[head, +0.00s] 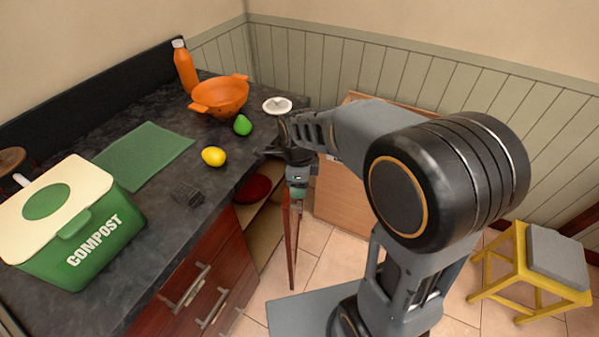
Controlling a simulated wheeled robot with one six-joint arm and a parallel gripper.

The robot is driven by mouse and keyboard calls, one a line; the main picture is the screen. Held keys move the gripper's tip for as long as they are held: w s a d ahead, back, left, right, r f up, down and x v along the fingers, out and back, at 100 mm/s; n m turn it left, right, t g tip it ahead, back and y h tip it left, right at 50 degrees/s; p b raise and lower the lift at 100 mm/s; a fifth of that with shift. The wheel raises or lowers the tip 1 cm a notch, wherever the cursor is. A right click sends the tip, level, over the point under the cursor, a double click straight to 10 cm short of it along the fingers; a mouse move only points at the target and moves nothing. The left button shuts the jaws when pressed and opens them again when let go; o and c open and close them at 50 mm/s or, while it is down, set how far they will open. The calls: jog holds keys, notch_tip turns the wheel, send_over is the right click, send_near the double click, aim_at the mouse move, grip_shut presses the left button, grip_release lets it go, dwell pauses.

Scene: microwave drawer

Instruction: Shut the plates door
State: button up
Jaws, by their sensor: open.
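The plates door (291,245) is a dark reddish-brown cabinet door under the counter. It stands open, swung out and seen nearly edge-on. Behind it the cabinet (262,225) shows a pale interior with a shelf, and a red plate (252,188) lies on the shelf. My gripper (297,192) points down at the top of the door, overlapping its upper edge in the head view. I cannot tell whether it touches the door. The jaws are open and hold nothing visible; the fingertips are small and partly hidden.
The dark counter (165,215) holds a compost bin (105,245), a green mat (145,155), a lemon (213,156), a green fruit (242,125), an orange colander (220,97) and a bottle (184,68). Drawers (205,290) sit left of the cabinet. A yellow stool (520,275) stands right.

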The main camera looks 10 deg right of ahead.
jog(key=shift+r, duration=1.75)
